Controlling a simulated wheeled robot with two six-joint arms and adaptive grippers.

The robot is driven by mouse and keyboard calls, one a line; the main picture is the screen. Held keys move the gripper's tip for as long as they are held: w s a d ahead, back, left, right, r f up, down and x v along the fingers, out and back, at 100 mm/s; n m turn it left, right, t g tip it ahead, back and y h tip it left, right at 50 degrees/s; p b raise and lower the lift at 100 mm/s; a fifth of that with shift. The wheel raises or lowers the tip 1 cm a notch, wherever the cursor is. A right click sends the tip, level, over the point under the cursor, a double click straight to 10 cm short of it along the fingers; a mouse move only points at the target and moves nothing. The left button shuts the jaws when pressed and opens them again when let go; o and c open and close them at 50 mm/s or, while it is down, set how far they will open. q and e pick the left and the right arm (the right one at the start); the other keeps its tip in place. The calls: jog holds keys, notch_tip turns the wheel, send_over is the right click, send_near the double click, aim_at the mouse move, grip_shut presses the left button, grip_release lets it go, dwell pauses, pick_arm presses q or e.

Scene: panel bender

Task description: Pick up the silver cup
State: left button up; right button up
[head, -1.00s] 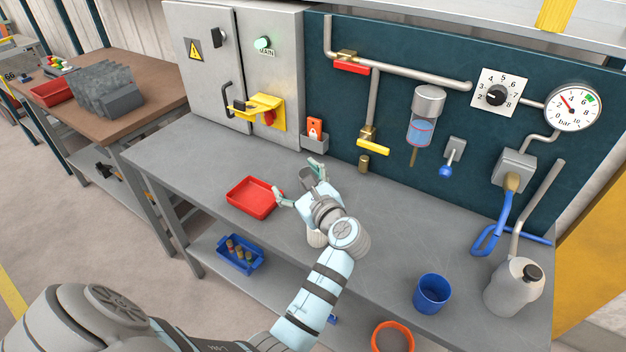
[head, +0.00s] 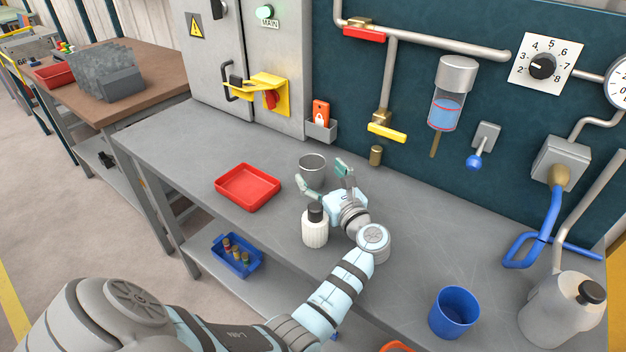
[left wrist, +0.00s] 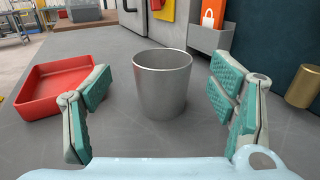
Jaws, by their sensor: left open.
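The silver cup (head: 312,168) stands upright on the grey workbench, near the back wall, right of the red tray. In the left wrist view the cup (left wrist: 162,84) is ahead, between the two spread fingers, with clear space on both sides. My left gripper (head: 323,177) is open and empty, just on the near right side of the cup. Its green-padded fingers (left wrist: 160,108) point at the cup. I see no contact with it. The lower part of the cup is partly covered by the gripper in the head view. My right gripper is out of view.
A white bottle with a black cap (head: 315,228) stands close beside my left wrist. The red tray (head: 248,200) is to the left. A blue cup (head: 454,313) and a grey jug (head: 560,315) stand at right. A brass cylinder (head: 376,155) is near the wall.

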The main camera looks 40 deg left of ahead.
aim_at(307, 156)
pick_arm(q)
jog(key=x, duration=0.5)
jog(key=shift+w+a, duration=0.2)
jog(key=shift+a, duration=0.1)
jog(key=c, duration=1.3)
jog(key=shift+o, duration=0.2)
